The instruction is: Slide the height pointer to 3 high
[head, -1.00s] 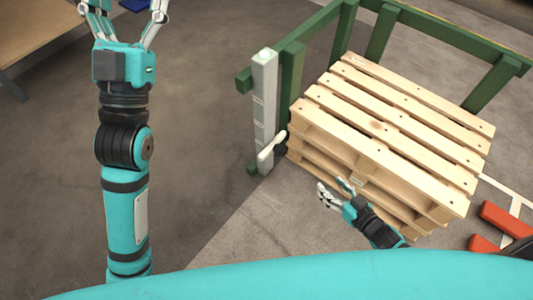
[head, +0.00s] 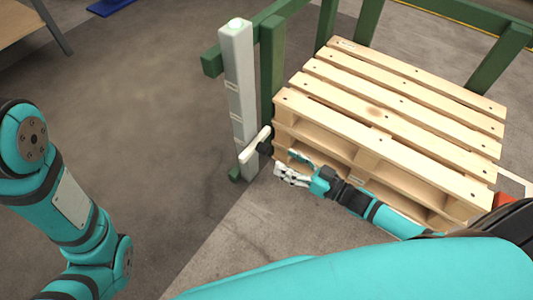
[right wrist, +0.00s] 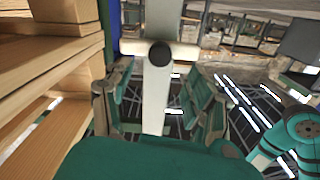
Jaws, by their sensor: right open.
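The height pointer (head: 255,146) is a white bar with a black knob (head: 265,147), on the low part of the pale upright post (head: 237,80). In the right wrist view the pointer (right wrist: 185,50) lies across the post (right wrist: 157,100), with its round black knob (right wrist: 160,54) facing the camera. My right gripper (head: 288,167) is open and empty, just right of and slightly below the knob in the head view. In the right wrist view its fingers (right wrist: 160,88) stand either side of the post, with the knob ahead between them. My left gripper is out of view.
Stacked wooden pallets (head: 385,110) stand close to the right of the post, beside my right forearm. Green frame rails (head: 272,65) stand behind the post and around the pallets. The floor (head: 140,110) left of the post is clear.

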